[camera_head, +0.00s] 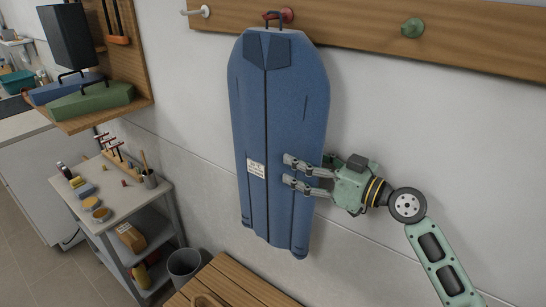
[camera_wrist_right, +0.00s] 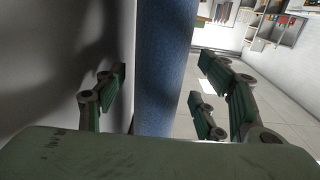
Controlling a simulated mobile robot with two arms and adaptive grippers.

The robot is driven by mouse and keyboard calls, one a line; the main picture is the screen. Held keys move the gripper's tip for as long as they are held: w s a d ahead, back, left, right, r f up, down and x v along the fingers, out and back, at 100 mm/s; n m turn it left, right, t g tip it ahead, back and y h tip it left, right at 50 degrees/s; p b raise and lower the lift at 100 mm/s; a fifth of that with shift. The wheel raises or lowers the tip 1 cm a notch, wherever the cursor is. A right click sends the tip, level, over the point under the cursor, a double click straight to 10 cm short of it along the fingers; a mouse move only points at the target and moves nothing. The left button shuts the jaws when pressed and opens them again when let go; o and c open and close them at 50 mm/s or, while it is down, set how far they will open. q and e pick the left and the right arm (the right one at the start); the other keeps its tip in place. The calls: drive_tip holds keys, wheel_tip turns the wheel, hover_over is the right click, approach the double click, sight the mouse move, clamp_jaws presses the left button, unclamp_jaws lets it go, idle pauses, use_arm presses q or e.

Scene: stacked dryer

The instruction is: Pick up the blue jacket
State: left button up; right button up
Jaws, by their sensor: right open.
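The blue jacket (camera_head: 282,110) hangs from a red knob (camera_head: 287,15) on the wooden wall rail, with a white label (camera_head: 256,168) on its front. My right gripper (camera_head: 288,172) is open at the jacket's lower right, its fingers pointing left and overlapping the jacket in the head view. In the right wrist view the jacket (camera_wrist_right: 165,65) stands as a blue edge between the open fingers (camera_wrist_right: 160,100). I cannot tell whether any finger touches it. My left gripper is not in view.
A wooden rail (camera_head: 450,38) with a green knob (camera_head: 412,28) and a white knob (camera_head: 204,11) runs along the wall. A wooden bench (camera_head: 235,285) and a grey bin (camera_head: 184,264) stand below. A shelf cart (camera_head: 165,205) with small items stands left.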

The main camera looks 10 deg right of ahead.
sight(273, 154)
drive_tip(key=p+x, duration=0.2)
drive_tip(key=x, duration=0.3)
drive_tip(key=shift+f+p, duration=0.15)
drive_tip(key=shift+p, duration=0.25)
drive_tip(key=c, duration=1.2)
clamp_jaws()
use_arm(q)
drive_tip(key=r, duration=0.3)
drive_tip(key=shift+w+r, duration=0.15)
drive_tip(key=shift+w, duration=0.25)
